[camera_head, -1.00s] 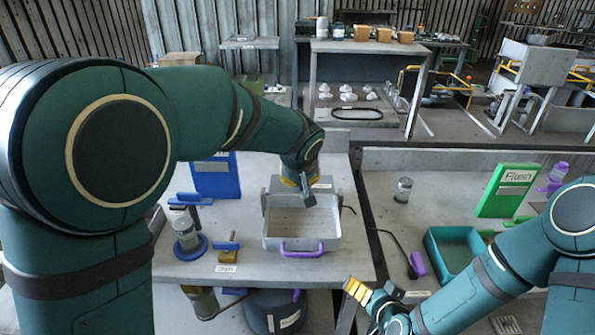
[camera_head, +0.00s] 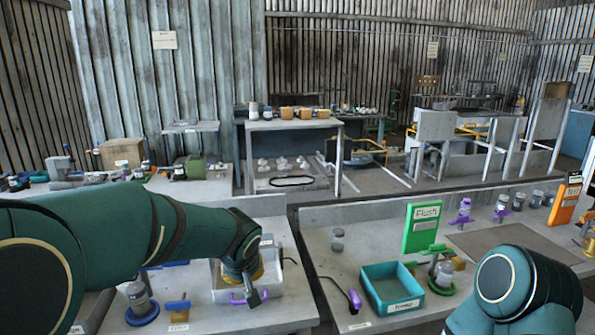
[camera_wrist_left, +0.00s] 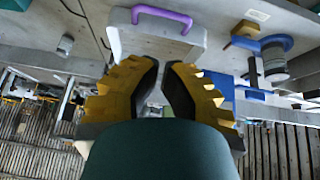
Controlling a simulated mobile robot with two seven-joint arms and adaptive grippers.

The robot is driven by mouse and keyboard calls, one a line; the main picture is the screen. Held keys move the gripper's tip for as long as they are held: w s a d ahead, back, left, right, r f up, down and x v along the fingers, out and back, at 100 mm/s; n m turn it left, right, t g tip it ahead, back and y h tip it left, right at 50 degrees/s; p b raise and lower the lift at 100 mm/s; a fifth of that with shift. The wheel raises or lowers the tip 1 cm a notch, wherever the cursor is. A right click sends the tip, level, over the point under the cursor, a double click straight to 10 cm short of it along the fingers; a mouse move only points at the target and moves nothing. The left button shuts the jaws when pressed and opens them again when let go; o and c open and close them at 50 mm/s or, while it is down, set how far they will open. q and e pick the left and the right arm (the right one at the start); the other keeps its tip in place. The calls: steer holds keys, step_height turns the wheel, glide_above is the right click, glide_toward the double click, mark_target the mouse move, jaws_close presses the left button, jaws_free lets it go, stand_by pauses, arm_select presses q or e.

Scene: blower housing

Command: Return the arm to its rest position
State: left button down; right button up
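My left arm reaches in from the left of the head view, and its gripper (camera_head: 252,297) hangs over the front of a grey tray (camera_head: 285,287) with a purple handle (camera_head: 237,300). In the left wrist view the two yellow-backed fingers (camera_wrist_left: 161,68) stand apart with a narrow gap and nothing between them. The tray (camera_wrist_left: 190,37) and its handle (camera_wrist_left: 160,14) lie beyond the fingertips. My right arm (camera_head: 520,285) is at the bottom right; its gripper is outside the frame.
A blue round stand with a jar (camera_head: 139,297) is left of the tray. A teal bin (camera_head: 392,287), a green panel (camera_head: 422,228) and a purple-ended cable (camera_head: 354,299) are on the right bench. A grey panel area (camera_head: 500,240) lies clear behind my right arm.

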arm_select(q)
step_height(320, 180, down, 11)
steer(key=s+m+g+h, duration=0.1)
steer(key=s+g, duration=0.1)
steer(key=s+d+f+g+h, duration=0.1)
steer(key=s+f+h, duration=0.3)
steer(key=s+f, duration=1.7)
steer(key=shift+s+d+f+g, duration=0.35)
steer(key=shift+s+g, duration=0.2)
steer(key=shift+g, duration=0.25)
